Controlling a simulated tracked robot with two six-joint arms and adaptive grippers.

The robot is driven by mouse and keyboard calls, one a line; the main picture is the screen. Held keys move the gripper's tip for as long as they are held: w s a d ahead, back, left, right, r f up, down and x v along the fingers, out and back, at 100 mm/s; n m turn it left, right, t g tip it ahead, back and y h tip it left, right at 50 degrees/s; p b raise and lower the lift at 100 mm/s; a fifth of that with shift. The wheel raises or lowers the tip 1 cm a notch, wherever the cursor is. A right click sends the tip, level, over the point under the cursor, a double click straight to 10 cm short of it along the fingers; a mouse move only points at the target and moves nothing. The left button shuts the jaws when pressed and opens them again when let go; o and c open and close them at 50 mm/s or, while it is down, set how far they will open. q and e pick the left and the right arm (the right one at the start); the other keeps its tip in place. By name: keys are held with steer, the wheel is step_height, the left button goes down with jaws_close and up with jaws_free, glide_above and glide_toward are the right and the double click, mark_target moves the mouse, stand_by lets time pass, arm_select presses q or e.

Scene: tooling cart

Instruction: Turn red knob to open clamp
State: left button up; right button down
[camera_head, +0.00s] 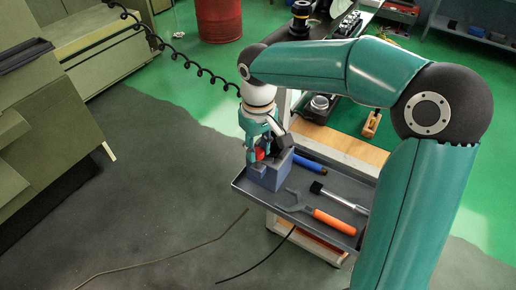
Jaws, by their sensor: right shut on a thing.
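The red knob (260,154) shows as a small red patch between the fingers of my right gripper (257,152). My right gripper is shut on the knob, and its fingers and wrist hide much of it. The clamp (270,174) is a blue-grey block below and around the knob, at the left end of the cart's grey tray. A dark part stands beside the fingers on the right. I cannot tell how far the clamp is open. My left gripper is not in view.
The grey tray (240,184) also holds an orange-handled tool (332,221), a black-and-silver tool (338,197) and a blue cylinder (309,164). A wooden shelf (345,145) lies behind. A red barrel (218,20) stands far back. Floor left of the cart is open, with cables.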

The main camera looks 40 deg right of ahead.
mark_target(258, 150)
steer(key=shift+r+m, duration=0.1)
steer(key=shift+m, duration=2.1)
steer(key=c, duration=0.8)
jaws_free()
steer(key=shift+b, duration=0.3)
steer(key=shift+c, duration=0.2)
step_height(258, 150, up, 12)
